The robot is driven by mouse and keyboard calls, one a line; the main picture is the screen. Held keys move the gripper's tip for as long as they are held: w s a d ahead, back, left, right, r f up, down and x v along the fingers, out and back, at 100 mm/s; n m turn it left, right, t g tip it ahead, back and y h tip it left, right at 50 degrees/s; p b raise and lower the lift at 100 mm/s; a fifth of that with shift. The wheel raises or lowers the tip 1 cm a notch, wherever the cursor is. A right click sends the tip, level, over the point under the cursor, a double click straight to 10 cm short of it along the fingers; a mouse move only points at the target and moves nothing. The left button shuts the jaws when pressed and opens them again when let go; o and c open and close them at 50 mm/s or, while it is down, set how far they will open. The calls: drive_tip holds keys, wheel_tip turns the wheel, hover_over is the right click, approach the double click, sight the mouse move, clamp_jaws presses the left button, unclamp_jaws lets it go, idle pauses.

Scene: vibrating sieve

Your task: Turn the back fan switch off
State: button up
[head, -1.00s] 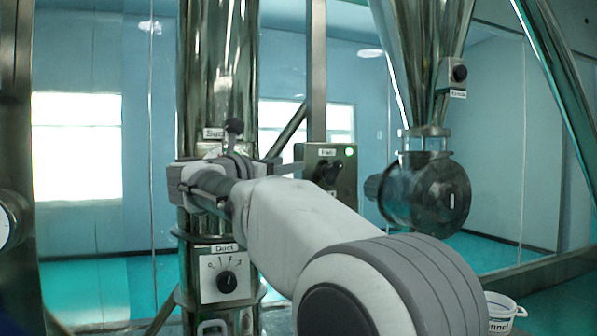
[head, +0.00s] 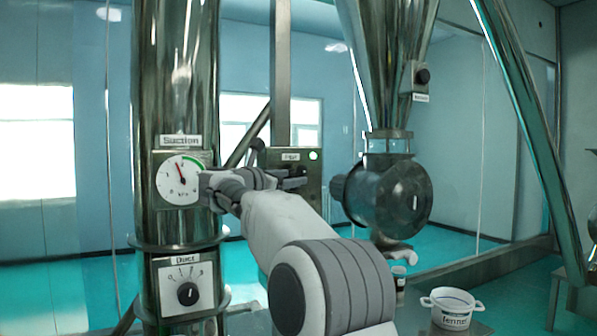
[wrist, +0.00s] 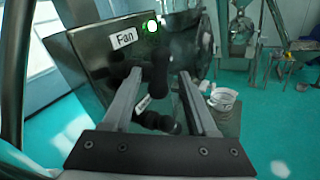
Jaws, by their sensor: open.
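The fan box (head: 313,187) is a metal panel labelled "Fan" with a lit green lamp (head: 313,155). In the wrist view, the box (wrist: 88,60) is at the upper left, its green lamp (wrist: 152,27) lit beside the label. A black switch handle with rounded knobs (wrist: 160,72) shows in front of it. My gripper (wrist: 160,80) is open, its two fingers pointing at the box with the handle seen between them. I cannot tell whether they touch it. In the head view, my gripper (head: 279,178) is at the box's front and partly hides the switch.
A steel column with a suction gauge (head: 180,180) and duct dial (head: 187,290) stands left of my arm. A hopper with a round valve housing (head: 390,195) is close on the right. A white bucket (head: 452,309) sits at lower right.

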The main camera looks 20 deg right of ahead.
sight(296, 176)
drive_tip(key=shift+p+x, duration=0.4)
drive_tip(key=shift+x, duration=1.55)
clamp_jaws()
